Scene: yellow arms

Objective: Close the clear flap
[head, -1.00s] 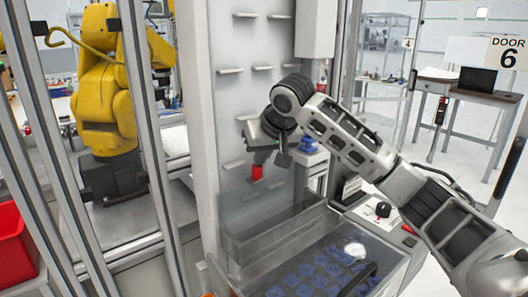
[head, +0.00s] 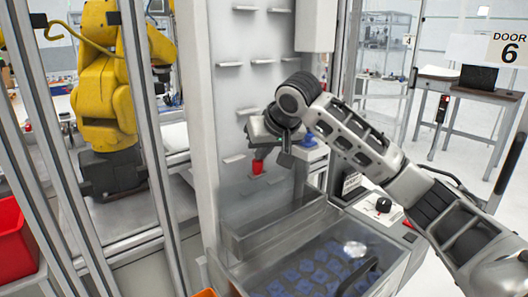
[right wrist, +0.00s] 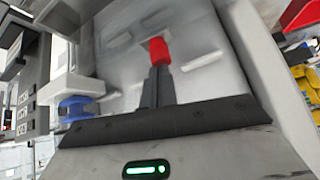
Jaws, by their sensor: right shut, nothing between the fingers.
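A clear flap (head: 290,238) shows as a see-through panel at the bin in the lower middle of the head view. Its edges are faint, and I cannot tell how far open it stands. A black handle (head: 360,277) shows at the bin's front. My right gripper (head: 259,155) is above and behind the bin, in front of the pale upright panel, apart from the flap. In the right wrist view its fingers (right wrist: 159,70) are shut together and empty, lined up with a red piece (right wrist: 159,49). My left gripper is out of view.
The pale panel (head: 225,110) carries several small ledges. Several blue parts (head: 310,265) lie in the bin. A blue knob (head: 308,140) stands right of the gripper. Metal posts (head: 150,130) and a yellow robot arm (head: 103,75) are at left.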

